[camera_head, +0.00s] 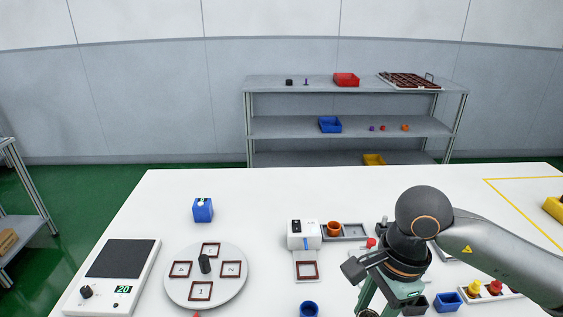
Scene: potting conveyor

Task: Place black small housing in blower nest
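A white device (303,235) stands at the middle of the table. A plate with a brown-framed square nest (307,270) extends in front of it, and the nest looks empty; this may be the blower. A small black open box (415,307) is at the bottom right, partly behind my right gripper; it may be the black small housing, but I cannot be sure. My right gripper (378,307) points down beside it, with green fingers spread apart. The fingertips run off the bottom edge, and a round dark thing shows between them. My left gripper is out of view.
A round turntable (180,290) with several framed nests and a scale (92,300) are at left. A blue block (203,210), a blue cup (309,309), an orange pot (334,228) and a blue box (447,301) stand around. Shelves (290,127) are behind. The back of the table is clear.

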